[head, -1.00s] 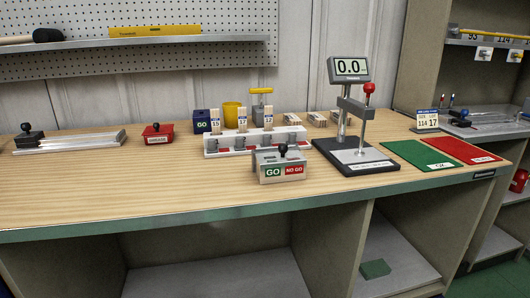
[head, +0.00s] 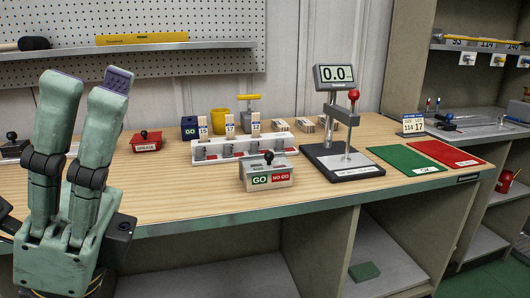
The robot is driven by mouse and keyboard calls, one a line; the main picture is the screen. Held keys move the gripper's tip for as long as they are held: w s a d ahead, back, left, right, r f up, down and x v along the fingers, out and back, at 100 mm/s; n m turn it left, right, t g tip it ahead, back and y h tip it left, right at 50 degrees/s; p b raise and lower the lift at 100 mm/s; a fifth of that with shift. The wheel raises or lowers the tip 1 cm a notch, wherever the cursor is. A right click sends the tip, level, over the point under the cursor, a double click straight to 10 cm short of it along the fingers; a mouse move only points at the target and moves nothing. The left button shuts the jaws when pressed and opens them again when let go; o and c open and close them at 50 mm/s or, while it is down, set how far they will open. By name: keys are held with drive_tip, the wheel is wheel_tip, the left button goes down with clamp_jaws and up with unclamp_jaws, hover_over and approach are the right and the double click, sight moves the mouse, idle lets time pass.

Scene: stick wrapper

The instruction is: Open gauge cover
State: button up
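A grey-white gauge block marked GO and NO GO (head: 268,178), with a black knob on top, sits near the bench's front edge. Its top looks closed. My gripper (head: 91,84) is at the left of the head view, fingers pointing up, apart and empty. It is well left of the GO/NO GO block and touches nothing that I can see. It hides most of the long clear-and-grey piece at the left, whose black knob (head: 11,137) still shows.
A red box with a black knob (head: 146,142) and a white rack (head: 243,149) stand on the bench. The digital gauge stand (head: 345,160) is right of them. Green (head: 405,159) and red mats lie at the right. The wood left of the GO/NO GO block is clear.

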drive_tip(key=w+d+f+n+t+y, duration=0.5)
drive_tip(key=w+d+n+t+y, duration=0.15)
drive_tip(key=w+t+y, duration=0.45)
drive_tip(key=n+y+p, duration=0.2)
drive_tip(key=n+y, duration=0.3)
drive_tip(key=y, duration=0.6)
approach(266, 155)
drive_tip(key=p+x, duration=0.1)
drive_tip(key=x, duration=0.8)
drive_tip(key=shift+w+d+p, duration=0.2)
drive_tip(key=shift+w+p, duration=0.15)
clamp_jaws()
